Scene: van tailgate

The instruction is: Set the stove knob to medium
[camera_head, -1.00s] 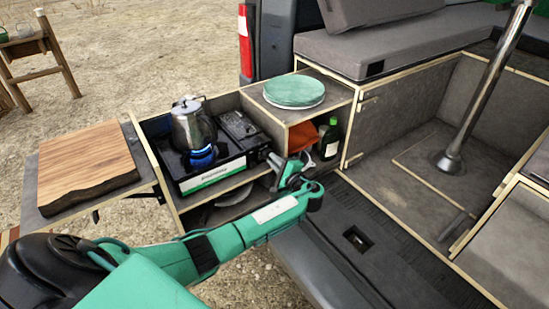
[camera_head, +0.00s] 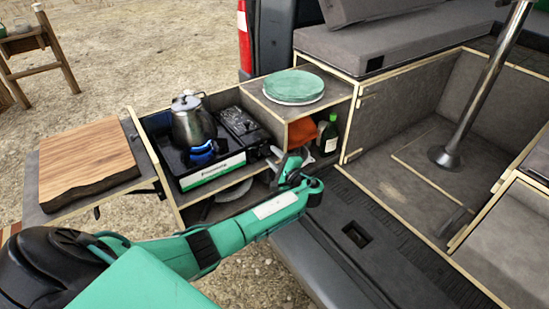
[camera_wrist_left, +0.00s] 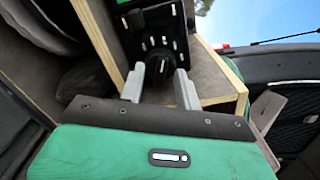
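The portable gas stove (camera_head: 212,172) sits in the pull-out kitchen box, with a blue flame under a steel kettle (camera_head: 192,122). Its black knob (camera_wrist_left: 158,66) shows in the left wrist view, with a pale pointer line and white marks around it on the black panel. In the head view my left gripper hides the knob. My left gripper (camera_head: 272,158) is at the stove's right end. In the left wrist view its two grey fingers (camera_wrist_left: 160,86) are apart, one on each side of the knob; contact cannot be told. My right gripper is out of view.
A wooden cutting board (camera_head: 85,160) lies on the side shelf at left. A green plate stack (camera_head: 294,87) rests on the box top. A dark green bottle (camera_head: 329,136) and an orange item (camera_head: 301,132) stand in the compartment below, close to my gripper. Wooden partitions border the stove.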

